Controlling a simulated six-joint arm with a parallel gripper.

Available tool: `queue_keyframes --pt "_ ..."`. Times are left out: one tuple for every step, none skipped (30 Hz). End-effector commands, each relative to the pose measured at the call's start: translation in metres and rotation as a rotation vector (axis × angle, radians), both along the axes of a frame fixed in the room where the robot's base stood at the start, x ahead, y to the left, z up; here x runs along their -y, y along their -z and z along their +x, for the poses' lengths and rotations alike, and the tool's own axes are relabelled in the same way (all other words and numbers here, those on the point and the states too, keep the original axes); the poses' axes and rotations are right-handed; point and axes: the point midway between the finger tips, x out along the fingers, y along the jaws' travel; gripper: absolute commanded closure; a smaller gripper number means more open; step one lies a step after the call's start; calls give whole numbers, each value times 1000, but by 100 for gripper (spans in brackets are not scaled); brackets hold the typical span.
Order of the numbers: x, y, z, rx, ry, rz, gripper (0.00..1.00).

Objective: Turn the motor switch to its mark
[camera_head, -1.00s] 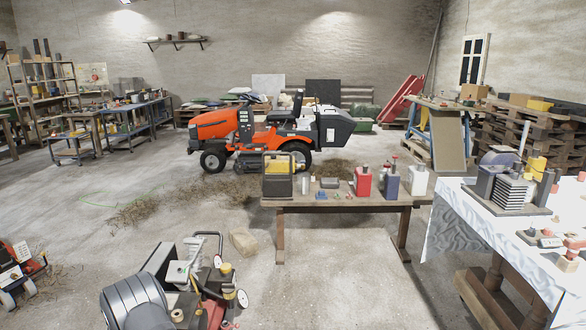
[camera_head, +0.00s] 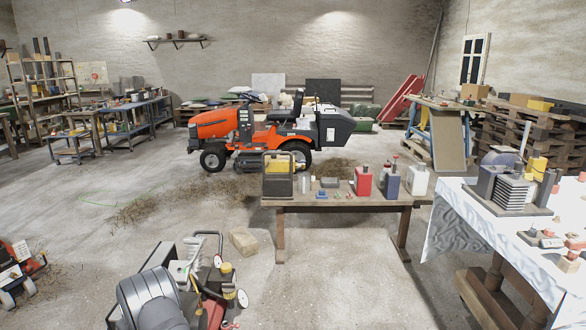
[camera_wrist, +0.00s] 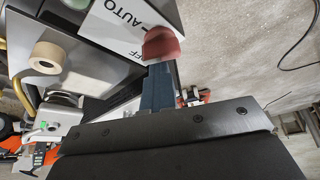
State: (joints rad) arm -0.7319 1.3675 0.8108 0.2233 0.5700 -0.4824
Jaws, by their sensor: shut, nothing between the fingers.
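In the wrist view a dull red rounded knob (camera_wrist: 161,44), which looks like the motor switch, stands at the edge of a white label plate (camera_wrist: 112,27) reading "AUTO", with part of "OFF" showing. My gripper (camera_wrist: 160,76) is shut and empty, its blue-grey fingers pointing at the knob from below in the picture. The tips are right at the knob; I cannot tell whether they touch it. The switch's mark cannot be made out. In the head view the machine (camera_head: 190,254) is at the bottom left, partly hidden by my dark arm link.
A cream round cap (camera_wrist: 47,57) sits on the machine beside the label plate. A wooden table (camera_head: 340,203) with bottles and cans stands to the right of the machine. A stone block (camera_head: 243,242) lies on the floor behind it.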

Motion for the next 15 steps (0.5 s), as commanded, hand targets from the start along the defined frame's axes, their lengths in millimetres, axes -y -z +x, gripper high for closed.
queue_keyframes --pt "14 21 -7 -26 2 -29 100" --pt "14 21 -7 -27 2 -30 100" --pt "14 22 -7 -28 1 -30 100" --pt "14 22 -7 -28 -3 -30 100" --pt "14 22 -7 -29 -9 -31 100" --pt "14 22 -7 -29 -26 -31 100" --pt "14 22 -6 -30 -43 -32 100" --pt "14 22 -6 -30 -62 -31 100" --pt "14 22 -6 -30 -94 -31 100" --pt "14 22 -6 -30 -118 -32 100" --pt "14 22 -6 -30 -143 -33 100" --pt "14 23 -6 -31 -177 -34 100" --pt "14 23 -6 -31 -203 -33 100" --pt "13 22 -6 -29 -231 -33 100" --pt "13 22 -6 -31 -266 -34 100"
